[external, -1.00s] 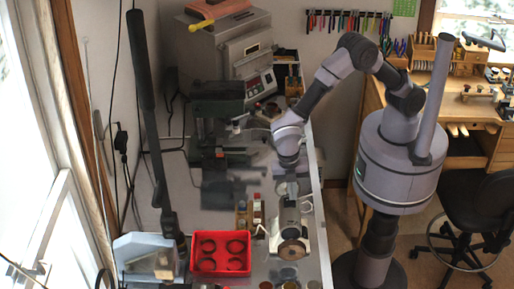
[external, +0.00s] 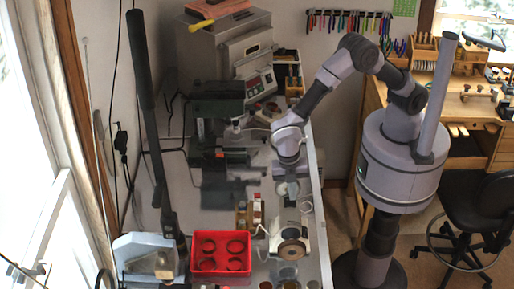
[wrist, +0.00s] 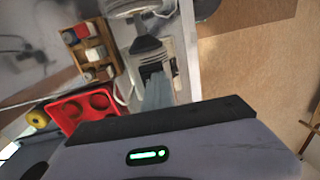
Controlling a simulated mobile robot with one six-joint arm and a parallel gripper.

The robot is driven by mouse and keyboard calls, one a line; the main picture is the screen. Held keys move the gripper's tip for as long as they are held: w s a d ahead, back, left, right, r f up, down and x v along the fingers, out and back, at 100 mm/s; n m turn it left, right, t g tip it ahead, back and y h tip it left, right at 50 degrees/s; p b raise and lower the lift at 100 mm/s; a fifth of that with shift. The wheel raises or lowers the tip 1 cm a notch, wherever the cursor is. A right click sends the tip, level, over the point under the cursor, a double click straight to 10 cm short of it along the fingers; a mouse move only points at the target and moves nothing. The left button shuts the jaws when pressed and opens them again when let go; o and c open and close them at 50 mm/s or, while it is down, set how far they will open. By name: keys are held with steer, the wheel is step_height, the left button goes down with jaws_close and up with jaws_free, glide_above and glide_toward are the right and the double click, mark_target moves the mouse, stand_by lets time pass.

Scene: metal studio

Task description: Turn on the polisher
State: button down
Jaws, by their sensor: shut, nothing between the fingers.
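The polisher (external: 290,238) stands near the right edge of the metal bench, a pale motor unit with a round brown wheel facing the front. My gripper (external: 291,203) points down just behind and over the polisher in the external view and hides part of it. In the wrist view my gripper's grey fingers (wrist: 155,88) are together and empty, reaching toward the polisher's dark conical end (wrist: 146,45). Whether the fingers touch the polisher cannot be told. The polisher's switch is not clearly visible.
A red tray (external: 221,276) with round recesses and a small wooden rack (external: 242,215) stand left of the polisher. A green drill press (external: 217,100) stands behind. Small round containers lie in front. The floor right of the bench edge is clear.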

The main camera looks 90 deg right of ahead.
mark_target(287, 200)
steer(key=shift+d+f, duration=0.15)
steer(key=shift+f, duration=0.1)
step_height(287, 200, up, 14)
steer(key=w+p, duration=0.1)
steer(key=p, duration=0.3)
steer(key=shift+r, duration=0.25)
steer(key=shift+w, duration=0.1)
steer(key=shift+f, duration=0.1)
steer(key=b, duration=0.5)
steer(key=shift+w+r, duration=0.2)
